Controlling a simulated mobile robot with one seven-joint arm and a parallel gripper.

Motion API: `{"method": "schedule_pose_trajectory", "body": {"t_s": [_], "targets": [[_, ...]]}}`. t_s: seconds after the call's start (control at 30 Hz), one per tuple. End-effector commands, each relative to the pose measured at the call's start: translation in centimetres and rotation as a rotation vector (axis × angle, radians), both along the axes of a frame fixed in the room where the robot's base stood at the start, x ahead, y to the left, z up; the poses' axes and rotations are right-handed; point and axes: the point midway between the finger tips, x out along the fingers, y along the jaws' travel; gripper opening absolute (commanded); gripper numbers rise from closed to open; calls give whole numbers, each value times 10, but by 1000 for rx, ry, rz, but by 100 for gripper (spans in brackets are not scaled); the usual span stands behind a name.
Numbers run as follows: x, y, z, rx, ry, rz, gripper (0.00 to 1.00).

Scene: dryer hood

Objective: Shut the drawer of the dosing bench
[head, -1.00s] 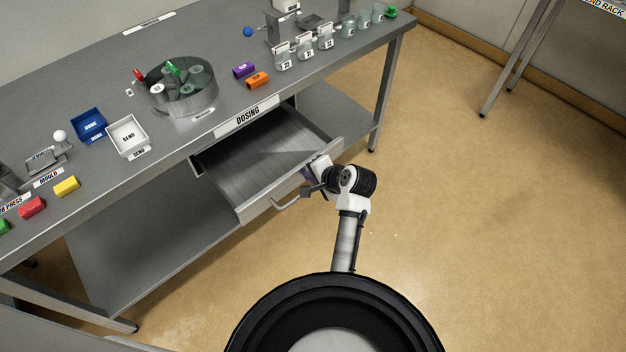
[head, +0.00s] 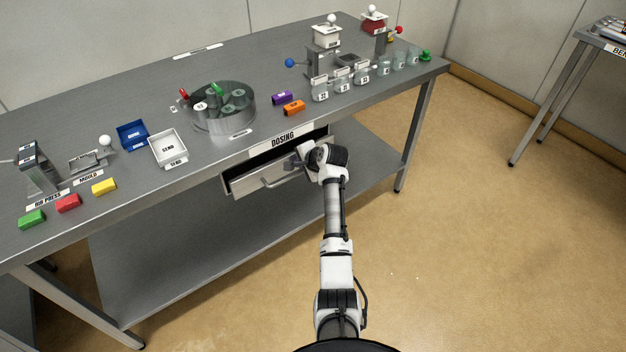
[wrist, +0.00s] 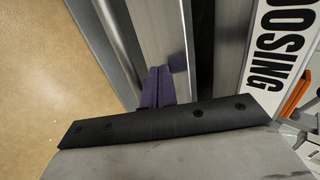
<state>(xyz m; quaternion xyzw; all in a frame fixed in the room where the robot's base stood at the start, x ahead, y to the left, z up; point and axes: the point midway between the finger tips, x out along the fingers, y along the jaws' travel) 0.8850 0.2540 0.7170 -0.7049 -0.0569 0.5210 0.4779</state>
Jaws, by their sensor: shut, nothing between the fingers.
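The dosing bench (head: 215,150) carries a DOSING label (head: 283,139) on its front edge. Its metal drawer (head: 245,183) sits below that label and stands partly open, with a dark gap above its front. A bar handle (head: 280,180) is on the drawer front. My gripper (head: 298,160) is at the right part of the drawer front, and its fingertips are mostly hidden by my wrist. In the wrist view, the shut purple fingers (wrist: 158,88) are against or very near the drawer front (wrist: 150,35); exact contact is unclear. The fingers hold nothing.
On the benchtop are a round carousel (head: 222,110), a white SEND tray (head: 168,148), a blue tray (head: 132,135), purple and orange blocks (head: 293,107) and several jars (head: 365,75). A lower shelf (head: 180,245) runs beneath. The floor (head: 480,250) at right is clear.

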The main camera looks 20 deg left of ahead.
Motion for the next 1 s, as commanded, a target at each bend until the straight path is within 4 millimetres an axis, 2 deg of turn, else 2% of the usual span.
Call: {"method": "schedule_pose_trajectory", "body": {"t_s": [0.1, 0.3, 0.77, 1.0], "targets": [[10, 14, -2, 0, 1, 1, 0], [19, 24, -1, 0, 0, 0, 0], [21, 26, 3, 3, -8, 0, 0], [21, 24, 15, 5, -9, 0, 0]]}}
